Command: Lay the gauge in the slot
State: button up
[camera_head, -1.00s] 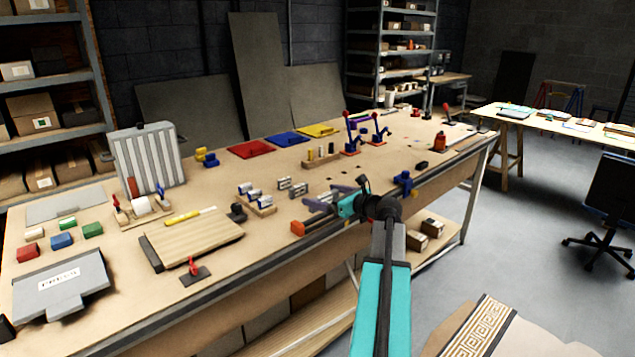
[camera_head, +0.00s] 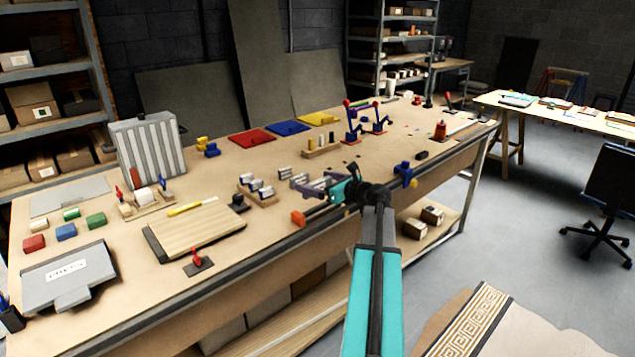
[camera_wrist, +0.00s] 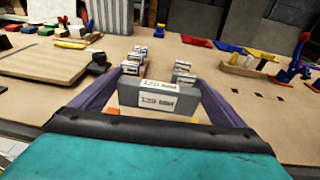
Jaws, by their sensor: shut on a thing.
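My gripper (camera_wrist: 160,80) shows as two purple fingers in the wrist view. It is shut on a grey gauge block (camera_wrist: 130,96) with white labels, whose print is too blurred to read surely. The gauge is held crosswise between the fingers, above the workbench. In the head view my gripper (camera_head: 318,186) is over the bench's front part, right of a wooden rack (camera_head: 262,201) with several grey, white-labelled blocks. Small dark square openings (camera_wrist: 258,97) show in the bench top to the right in the wrist view. I cannot tell which opening is the slot.
A wooden board (camera_head: 200,232) and a grey press-like box (camera_head: 68,278) lie to the left. Red (camera_head: 252,138), blue (camera_head: 289,127) and yellow (camera_head: 315,116) sheets lie at the back. A blue clamp (camera_head: 404,172) stands at the front edge.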

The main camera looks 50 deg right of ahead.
jog(key=shift+f+b, duration=1.25)
jog(key=shift+f, duration=1.55)
jog(key=shift+p, duration=0.6)
jog(key=shift+f+b, duration=0.45)
jog(key=shift+f, duration=0.6)
dwell(0.9)
jog(key=o, duration=0.9)
jog(key=shift+o, duration=0.2)
jog(key=shift+a+f, duration=0.1)
